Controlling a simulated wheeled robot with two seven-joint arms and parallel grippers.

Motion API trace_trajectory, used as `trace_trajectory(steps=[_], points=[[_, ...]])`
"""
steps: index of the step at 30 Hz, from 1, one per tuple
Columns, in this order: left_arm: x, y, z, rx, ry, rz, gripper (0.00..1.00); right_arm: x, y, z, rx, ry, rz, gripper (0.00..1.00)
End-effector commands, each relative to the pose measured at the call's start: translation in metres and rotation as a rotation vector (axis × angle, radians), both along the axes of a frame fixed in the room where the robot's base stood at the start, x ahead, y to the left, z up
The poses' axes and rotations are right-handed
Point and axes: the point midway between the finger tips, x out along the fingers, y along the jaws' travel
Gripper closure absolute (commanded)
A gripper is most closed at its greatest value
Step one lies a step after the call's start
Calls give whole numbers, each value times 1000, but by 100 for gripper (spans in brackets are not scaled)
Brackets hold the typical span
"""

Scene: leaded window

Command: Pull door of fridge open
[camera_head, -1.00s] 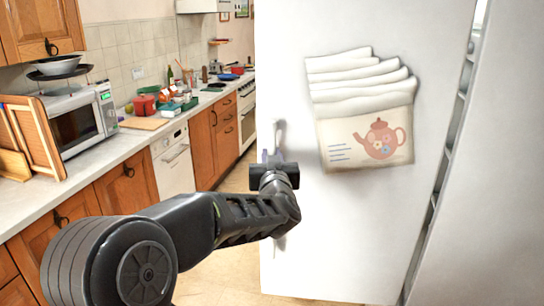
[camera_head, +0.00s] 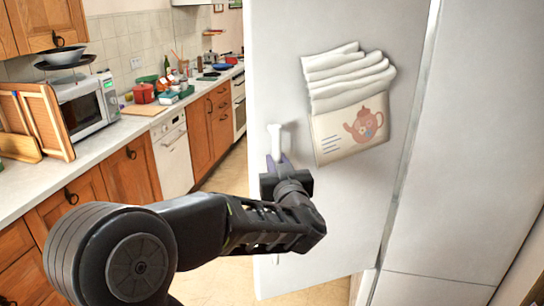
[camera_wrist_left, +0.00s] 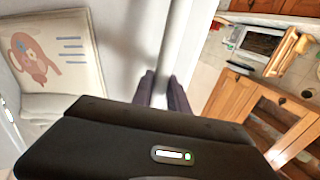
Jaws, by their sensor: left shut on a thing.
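The white fridge door (camera_head: 345,215) fills the middle of the head view, with its free left edge beside the kitchen aisle. Its slim vertical handle (camera_head: 276,143) is near that edge. My left gripper (camera_head: 278,165) is shut on the handle, covering part of it. In the left wrist view the handle (camera_wrist_left: 176,35) runs up from between the gripper's fingers (camera_wrist_left: 163,92). The fridge body (camera_head: 470,150) stands to the right of the door. No interior shelves show now, and I cannot tell the exact door angle. My right gripper is not in view.
A cloth holder with a teapot picture (camera_head: 350,135) is on the door. On the left, a counter (camera_head: 110,145) carries a microwave (camera_head: 85,105), a wooden rack (camera_head: 45,120) and a red pot (camera_head: 143,93). The tiled floor (camera_head: 232,180) between counter and door is clear.

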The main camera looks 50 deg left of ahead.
Motion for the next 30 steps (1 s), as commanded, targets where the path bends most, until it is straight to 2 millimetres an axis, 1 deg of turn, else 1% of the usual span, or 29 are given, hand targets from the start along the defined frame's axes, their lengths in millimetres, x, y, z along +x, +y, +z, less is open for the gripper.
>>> trace_trajectory(steps=[1,6,19,20,27,30], points=[[1,-4,2,3,-2,6,100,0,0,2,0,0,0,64],[1,-9,2,2,-4,30,100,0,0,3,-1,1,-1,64],[1,-11,2,3,-5,34,100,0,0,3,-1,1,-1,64],[1,-11,2,3,-5,34,79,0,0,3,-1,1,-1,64],[1,-10,1,2,-3,35,59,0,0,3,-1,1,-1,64],[0,-10,1,1,-3,36,59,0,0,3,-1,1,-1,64]])
